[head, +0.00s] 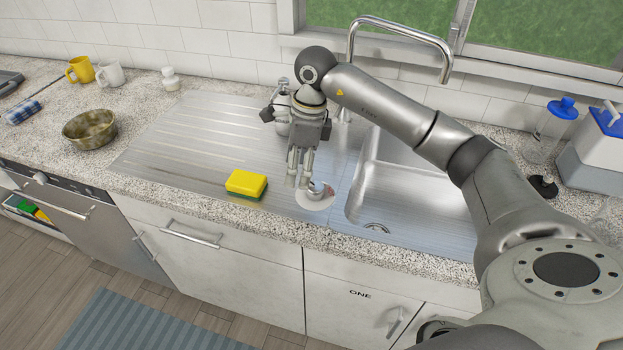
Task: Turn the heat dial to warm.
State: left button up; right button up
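A pale round disc (314,201) lies on the counter between the ribbed drainer and the sink. A small whitish rounded piece (319,187) stands on it; I cannot tell whether this is the heat dial, and no warm mark is readable. My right gripper (299,182) points down from above, its fingertips close beside that piece on its left. Contact and finger opening are too small to tell. My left gripper is out of view.
A yellow and green sponge (246,184) lies left of the gripper. The steel sink (415,190) and arched tap (400,25) are to the right. A bowl (89,129) and mugs (80,70) stand at the left. The ribbed drainer (190,130) is mostly clear.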

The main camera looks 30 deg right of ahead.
jog(key=r+h, duration=0.1)
jog(key=h, duration=0.1)
send_over(317, 186)
pick_arm(q)
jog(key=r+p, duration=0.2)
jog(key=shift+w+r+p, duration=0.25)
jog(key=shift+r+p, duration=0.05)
jog(key=shift+p, duration=0.05)
pick_arm(e)
jog(key=shift+m, duration=0.3)
notch_tip(317, 186, down, 10)
jog(key=shift+f, duration=0.1)
jog(key=c, duration=1)
